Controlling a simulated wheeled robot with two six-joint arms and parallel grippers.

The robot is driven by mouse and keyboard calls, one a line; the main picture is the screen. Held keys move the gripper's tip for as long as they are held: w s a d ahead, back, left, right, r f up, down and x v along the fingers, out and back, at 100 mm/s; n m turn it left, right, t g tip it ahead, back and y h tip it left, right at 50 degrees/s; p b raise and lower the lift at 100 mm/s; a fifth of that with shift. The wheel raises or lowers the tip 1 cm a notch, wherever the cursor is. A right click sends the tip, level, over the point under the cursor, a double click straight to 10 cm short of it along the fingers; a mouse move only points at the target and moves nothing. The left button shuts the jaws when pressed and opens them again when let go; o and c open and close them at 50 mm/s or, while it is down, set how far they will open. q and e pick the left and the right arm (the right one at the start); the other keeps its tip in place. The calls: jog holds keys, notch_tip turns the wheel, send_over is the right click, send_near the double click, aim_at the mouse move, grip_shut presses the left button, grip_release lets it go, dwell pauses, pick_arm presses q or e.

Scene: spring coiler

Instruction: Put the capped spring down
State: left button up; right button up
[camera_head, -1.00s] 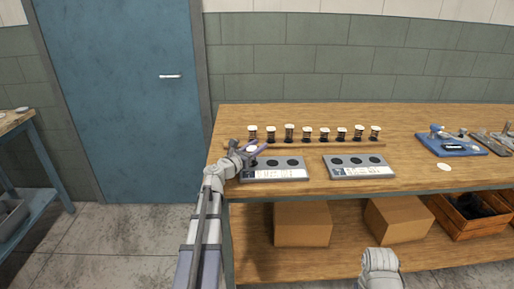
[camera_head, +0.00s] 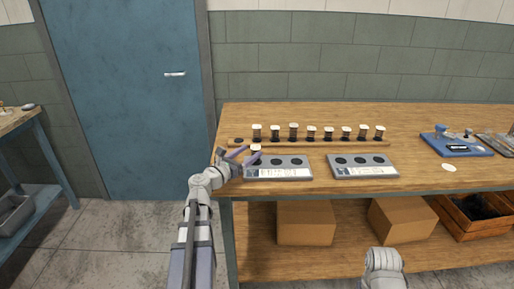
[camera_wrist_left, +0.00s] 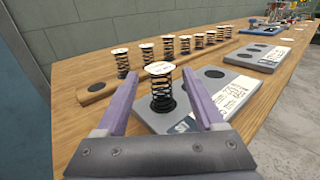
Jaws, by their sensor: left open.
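The capped spring (camera_wrist_left: 160,92), a dark coil with a white lettered cap, stands upright at the left hole of the nearer grey tray (camera_wrist_left: 214,127). In the head view its white cap (camera_head: 256,148) shows above the left end of that tray (camera_head: 283,174). My left gripper (camera_wrist_left: 159,88) is open, with one purple finger on each side of the spring and visible gaps between. In the head view the left gripper (camera_head: 246,155) reaches over the tray's left end. My right gripper is out of view.
Several capped springs (camera_head: 311,131) stand in a wooden rack (camera_head: 340,144) behind; its left-end hole (camera_wrist_left: 68,88) is empty. A second grey tray (camera_head: 362,172) lies right. A blue device (camera_head: 457,147) is farther right.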

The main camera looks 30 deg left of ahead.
pick_arm(q)
jog(key=shift+s+a, duration=0.15)
jog(key=shift+s, duration=0.95)
jog(key=shift+s+a, duration=0.15)
jog(key=shift+s, duration=0.95)
